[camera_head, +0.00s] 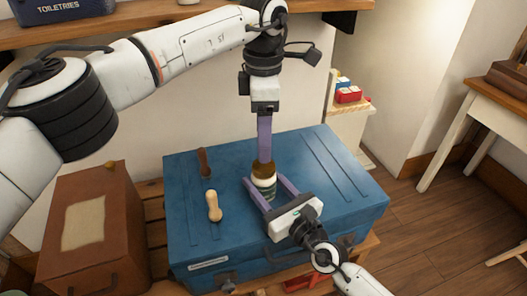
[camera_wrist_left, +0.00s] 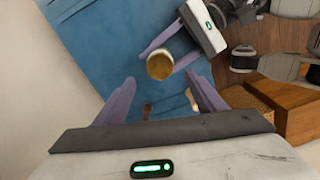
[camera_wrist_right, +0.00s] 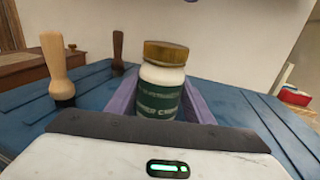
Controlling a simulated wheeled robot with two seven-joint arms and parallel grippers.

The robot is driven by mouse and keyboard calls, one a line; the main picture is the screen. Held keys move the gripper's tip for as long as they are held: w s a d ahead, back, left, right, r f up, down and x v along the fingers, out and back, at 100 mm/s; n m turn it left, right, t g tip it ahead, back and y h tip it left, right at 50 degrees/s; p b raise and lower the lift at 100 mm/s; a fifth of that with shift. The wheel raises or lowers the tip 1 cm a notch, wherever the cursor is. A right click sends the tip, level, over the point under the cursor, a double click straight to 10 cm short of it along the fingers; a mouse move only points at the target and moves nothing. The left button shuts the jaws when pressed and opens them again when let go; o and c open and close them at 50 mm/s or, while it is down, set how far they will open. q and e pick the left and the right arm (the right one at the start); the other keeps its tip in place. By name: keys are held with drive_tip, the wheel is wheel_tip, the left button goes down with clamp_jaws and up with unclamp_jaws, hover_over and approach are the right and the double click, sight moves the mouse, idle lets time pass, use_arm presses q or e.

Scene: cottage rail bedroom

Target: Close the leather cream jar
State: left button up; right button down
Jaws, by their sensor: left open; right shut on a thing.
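The leather cream jar (camera_head: 264,186) is white with a dark green label and stands upright above the blue trunk lid; it also shows in the right wrist view (camera_wrist_right: 160,92). My right gripper (camera_head: 266,182) is shut on its body from the front. A gold-brown lid (camera_wrist_right: 166,53) sits on the jar's mouth, looking slightly tilted; I cannot tell whether it is tight. The lid shows from above in the left wrist view (camera_wrist_left: 160,66). My left gripper (camera_head: 264,156) points down just over the lid. Its fingers are open, apart on either side in the left wrist view (camera_wrist_left: 162,84).
The blue trunk (camera_head: 330,185) bears a light-handled brush (camera_head: 213,205) and a dark-handled brush (camera_head: 204,162) left of the jar. A brown box (camera_head: 88,225) stands at the left. A shelf (camera_head: 170,24) runs overhead. The trunk's right side is clear.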

use_arm(q)
wheel_tip(320, 180, up, 5)
idle(0.4)
use_arm(e)
drive_tip(key=c, duration=0.8)
unclamp_jaws()
drive_tip(key=v, duration=1)
drive_tip(key=shift+s, duration=0.1)
use_arm(q)
drive_tip(key=shift+r, duration=0.1)
